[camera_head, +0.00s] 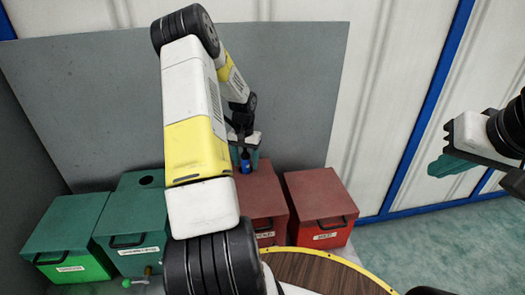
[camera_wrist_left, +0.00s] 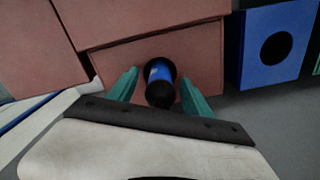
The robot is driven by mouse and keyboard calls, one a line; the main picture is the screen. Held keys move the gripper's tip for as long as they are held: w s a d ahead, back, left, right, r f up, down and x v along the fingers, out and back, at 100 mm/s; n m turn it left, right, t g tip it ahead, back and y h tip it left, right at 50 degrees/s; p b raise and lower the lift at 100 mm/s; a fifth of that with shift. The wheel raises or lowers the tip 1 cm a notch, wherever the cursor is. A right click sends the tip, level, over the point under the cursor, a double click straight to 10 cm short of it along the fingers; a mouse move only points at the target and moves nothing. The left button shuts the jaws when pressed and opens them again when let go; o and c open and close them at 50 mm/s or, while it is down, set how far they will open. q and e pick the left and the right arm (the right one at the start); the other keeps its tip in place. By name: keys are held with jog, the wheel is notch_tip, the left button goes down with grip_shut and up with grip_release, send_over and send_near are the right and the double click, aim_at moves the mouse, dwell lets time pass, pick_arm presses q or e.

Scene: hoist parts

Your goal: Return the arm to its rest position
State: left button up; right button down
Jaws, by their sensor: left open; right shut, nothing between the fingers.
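My left arm (camera_head: 197,130) reaches from the bottom centre up and over toward the red box in the middle. My left gripper (camera_head: 246,157) is over that red box (camera_head: 264,200). In the left wrist view, its teal fingers (camera_wrist_left: 160,88) are open on either side of a blue and black cylinder (camera_wrist_left: 160,72), with gaps visible. The cylinder stands at a dark round hole in the box top; how deep it sits is hidden. It also shows in the head view (camera_head: 246,165). My right gripper (camera_head: 446,166) is shut and empty at the right, in the air.
Another red box (camera_head: 320,204) stands to the right, and green boxes (camera_head: 70,235) stand to the left. A blue box (camera_wrist_left: 275,45) with a round hole shows in the wrist view. A grey panel (camera_head: 90,95) rises behind. A round wooden top (camera_head: 320,275) lies at the bottom.

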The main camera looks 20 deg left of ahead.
pick_arm(q)
notch_tip(320, 180, up, 8)
jog(key=shift+f, duration=0.1)
jog(key=s+d+r+t, duration=0.1)
jog(key=s+d+r, duration=0.25)
jog(key=r, duration=0.25)
jog(key=s+d+r+m+t, duration=0.1)
jog(key=s+d+r, duration=0.2)
jog(key=d+r, duration=0.25)
jog(key=s+d+r+t, duration=0.1)
jog(key=s+d+r, duration=0.2)
jog(key=r, duration=0.4)
jog(key=s+d+r+t+h, duration=0.1)
jog(key=s+d+r, duration=0.1)
jog(key=s+d, duration=0.3)
jog(key=s+d+r+t+h, duration=0.1)
jog(key=s+d+r+t, duration=0.1)
jog(key=s, duration=0.9)
jog(key=d+r, duration=0.1)
jog(key=d, duration=0.1)
jog(key=shift+s+d+r+m, duration=0.2)
jog(key=shift+d+r+m, duration=0.1)
jog(key=shift+d+r, duration=0.05)
